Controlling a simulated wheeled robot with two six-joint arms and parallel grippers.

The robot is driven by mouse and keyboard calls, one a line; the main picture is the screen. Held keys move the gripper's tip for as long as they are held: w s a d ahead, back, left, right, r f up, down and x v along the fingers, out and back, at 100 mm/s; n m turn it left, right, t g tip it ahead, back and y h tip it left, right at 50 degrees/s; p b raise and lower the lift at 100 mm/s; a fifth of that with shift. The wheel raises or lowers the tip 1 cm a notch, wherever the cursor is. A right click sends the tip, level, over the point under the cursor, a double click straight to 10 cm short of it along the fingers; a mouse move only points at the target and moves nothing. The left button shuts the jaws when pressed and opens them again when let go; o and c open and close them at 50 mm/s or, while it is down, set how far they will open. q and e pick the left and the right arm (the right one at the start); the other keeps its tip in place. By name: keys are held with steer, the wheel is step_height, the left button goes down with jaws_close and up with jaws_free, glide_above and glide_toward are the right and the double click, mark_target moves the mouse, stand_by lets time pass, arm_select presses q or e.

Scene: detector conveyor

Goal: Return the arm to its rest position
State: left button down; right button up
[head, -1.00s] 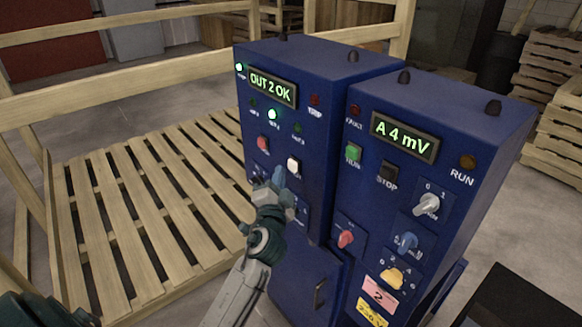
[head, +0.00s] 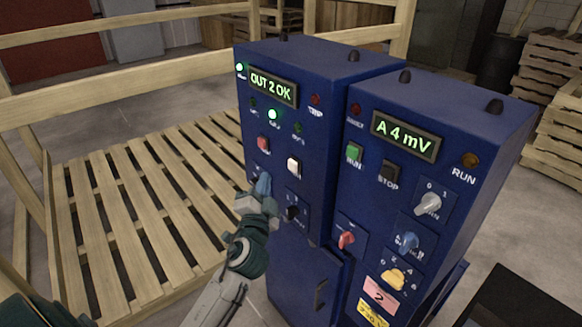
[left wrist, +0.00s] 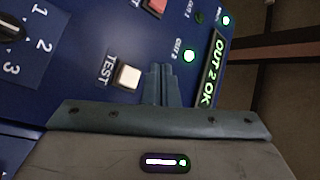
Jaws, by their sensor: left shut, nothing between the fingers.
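My left gripper (head: 262,187) is shut and empty in front of the left blue cabinet (head: 310,75). It covers part of the lower left of that panel in the head view. In the left wrist view its closed fingers (left wrist: 161,78) point at the panel, beside the white TEST button (left wrist: 128,75). I cannot tell the gap to the panel. The display (head: 273,88) reads "OUT 2 OK", with a green lamp (head: 272,114) lit below it. A black selector knob (head: 292,212) shows right of the gripper. My right gripper is not in view.
Pallets (head: 560,140) are stacked at far right.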

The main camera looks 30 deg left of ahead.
arm_select(q)
steer(key=shift+f, duration=0.1)
steer(key=s+f+n+g+h+b, duration=0.15)
steer(key=s+f+g, duration=0.3)
steer(key=f, duration=1.95)
steer(key=s+f+g+h+b, duration=0.1)
steer(key=s+f+g+h, duration=0.3)
steer(key=f, duration=1.9)
steer(key=s+d+f+n+g+b, duration=0.1)
steer(key=s+d+f+n+g, duration=0.15)
steer(key=s+f, duration=1.05)
steer(key=s+d+f+n+g, duration=0.1)
steer(key=s+f+g, duration=0.3)
steer(key=s+f, duration=0.9)
steer(key=s+d+f+n+g+h, duration=0.1)
steer(key=s+f+g, duration=0.1)
steer(key=s, duration=1.2)
steer(key=shift+d+f+n+g+b, duration=0.15)
steer(key=shift+f+n+g+b, duration=0.25)
steer(key=shift+f, duration=0.2)
steer(key=shift+h, duration=0.25)
